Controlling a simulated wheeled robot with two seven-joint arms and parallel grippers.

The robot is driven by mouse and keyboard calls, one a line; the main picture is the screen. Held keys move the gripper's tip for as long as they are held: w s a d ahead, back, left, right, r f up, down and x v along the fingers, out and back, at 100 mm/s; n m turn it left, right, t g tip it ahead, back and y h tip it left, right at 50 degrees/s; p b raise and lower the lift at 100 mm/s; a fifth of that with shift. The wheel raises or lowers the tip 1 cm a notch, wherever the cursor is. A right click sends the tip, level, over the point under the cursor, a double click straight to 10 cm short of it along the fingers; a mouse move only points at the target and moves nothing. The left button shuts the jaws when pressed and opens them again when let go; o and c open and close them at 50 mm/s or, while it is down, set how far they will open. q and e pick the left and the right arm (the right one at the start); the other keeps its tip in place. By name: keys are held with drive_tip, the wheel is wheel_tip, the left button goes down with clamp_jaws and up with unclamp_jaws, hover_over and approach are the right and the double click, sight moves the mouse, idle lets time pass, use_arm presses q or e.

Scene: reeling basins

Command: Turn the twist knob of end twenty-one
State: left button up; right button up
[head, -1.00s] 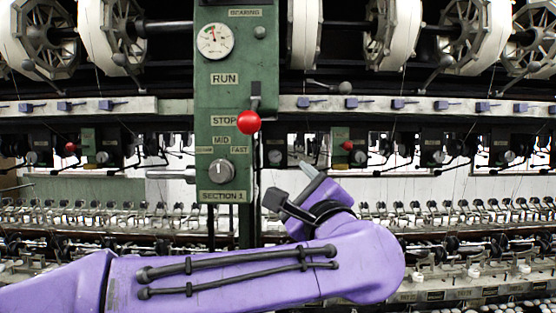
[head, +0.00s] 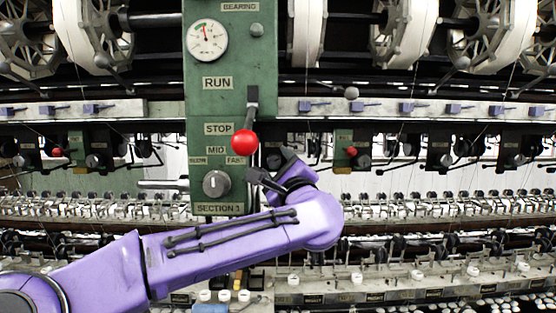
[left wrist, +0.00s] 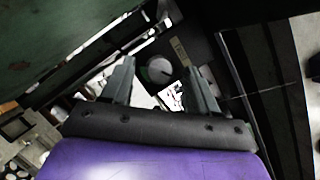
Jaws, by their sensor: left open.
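My left gripper (head: 272,167) is open just right of the green control column. In the left wrist view the gripper (left wrist: 160,75) has its two grey fingers spread wide, with nothing held. A round pale twist knob (left wrist: 159,70) on a black box (left wrist: 185,50) shows between and beyond the fingertips, apart from them as far as I can tell. A pale label strip on that box is too blurred to read, so I cannot tell its end number. In the head view my gripper hides this box for the most part. My right gripper is not in view.
The green column (head: 228,75) carries a red-balled lever (head: 245,142) and a speed dial (head: 216,183), close left of my gripper. More black boxes with knobs (head: 445,158) line the rail to the right.

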use_arm(q)
drive_tip(key=c, duration=1)
drive_tip(key=m+b, duration=0.1)
drive_tip(key=b, duration=0.1)
drive_tip(key=f+m+t+h+b, duration=0.1)
drive_tip(key=m+b, duration=0.1)
drive_tip(key=shift+a, duration=0.15)
drive_tip(key=shift+c, duration=0.2)
drive_tip(key=shift+r+m+t+h+b, duration=0.1)
drive_tip(key=shift+m+t+h+b, duration=0.3)
drive_tip(key=shift+m, duration=0.5)
drive_tip(key=shift+r+m, duration=0.15)
drive_tip(key=shift+m, duration=0.25)
drive_tip(key=shift+r, duration=0.1)
drive_tip(key=o, duration=1)
drive_tip(key=shift+o, duration=0.2)
